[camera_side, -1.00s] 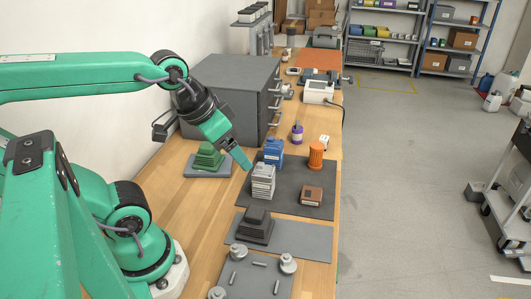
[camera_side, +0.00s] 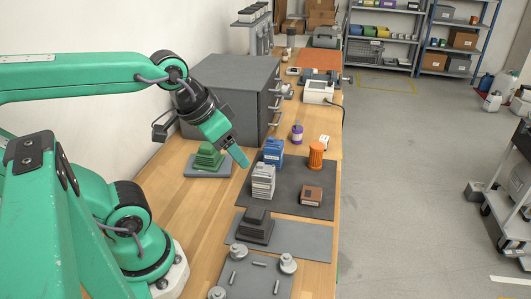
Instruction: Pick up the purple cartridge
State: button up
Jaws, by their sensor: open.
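The purple cartridge (camera_side: 297,135) is a small upright cylinder with a pale band. It stands on the wooden bench just beyond the dark mat, apart from its neighbours. My gripper (camera_side: 241,158) points down and to the right, above the bench near the left edge of the mat. It is open, with nothing seen in it, and lies left of and nearer than the cartridge. The gap between its fingers is hard to make out from this side.
A blue block (camera_side: 273,152) and a grey ribbed block (camera_side: 263,181) stand between my gripper and the mat's (camera_side: 290,197) middle. An orange cylinder (camera_side: 316,155) and brown box (camera_side: 311,195) are further right. A grey cabinet (camera_side: 232,80) stands behind. A green stepped block (camera_side: 208,156) is at left.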

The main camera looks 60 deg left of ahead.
jog(key=w+a+r+n, duration=0.1)
jog(key=w+a+r, duration=0.1)
jog(key=w, duration=0.4)
jog(key=w+a+r+n, duration=0.2)
jog(key=w, duration=0.3)
jog(key=n+g+y, duration=0.1)
jog(key=n+g, duration=0.2)
jog(key=n, duration=0.5)
send_over(294, 129)
jog(key=s+x, duration=0.2)
jog(key=x, duration=0.6)
jog(key=s+d+f+x, duration=0.1)
jog(key=x, duration=0.7)
jog(key=shift+s+d+f, duration=0.25)
jog(key=shift+s, duration=0.3)
jog(key=shift+x, duration=1.3)
